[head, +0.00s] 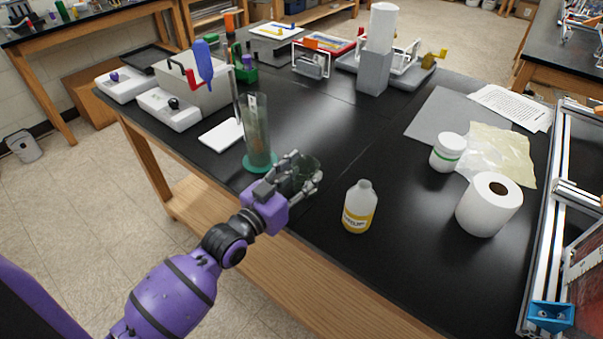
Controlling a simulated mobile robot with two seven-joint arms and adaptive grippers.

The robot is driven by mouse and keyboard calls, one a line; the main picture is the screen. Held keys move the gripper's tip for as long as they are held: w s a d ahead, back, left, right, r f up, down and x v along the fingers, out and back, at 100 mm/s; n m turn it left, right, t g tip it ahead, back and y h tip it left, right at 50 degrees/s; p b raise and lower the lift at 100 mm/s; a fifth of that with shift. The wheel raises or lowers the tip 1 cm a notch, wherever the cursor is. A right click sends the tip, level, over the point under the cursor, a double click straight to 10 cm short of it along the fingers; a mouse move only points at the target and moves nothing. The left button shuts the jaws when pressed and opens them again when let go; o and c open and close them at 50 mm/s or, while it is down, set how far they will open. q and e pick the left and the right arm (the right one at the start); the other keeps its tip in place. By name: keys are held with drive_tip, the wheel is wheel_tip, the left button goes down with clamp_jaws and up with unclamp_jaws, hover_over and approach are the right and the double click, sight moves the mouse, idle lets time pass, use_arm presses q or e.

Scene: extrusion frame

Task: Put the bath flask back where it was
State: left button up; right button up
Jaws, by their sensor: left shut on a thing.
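My left gripper (304,172), on a purple wrist, is at the front left part of the black table (395,270). It is shut on a dark, greenish see-through vessel (308,165), which looks like the bath flask. The fingers hide much of it, and I cannot tell whether it touches the table top. My right gripper is not in view.
A tall glass cylinder (257,130) on a green base stands just left of and behind the gripper. A yellow-labelled bottle (359,207) stands to its right. Farther right are a white jar (447,153), a paper roll (488,206) and an extrusion frame (548,235). The table middle is clear.

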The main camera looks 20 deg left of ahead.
use_arm(q)
drive_tip(key=o, duration=1.3)
drive_tip(key=shift+f, duration=0.1)
drive_tip(key=shift+c, duration=0.2)
drive_tip(key=shift+o, duration=0.3)
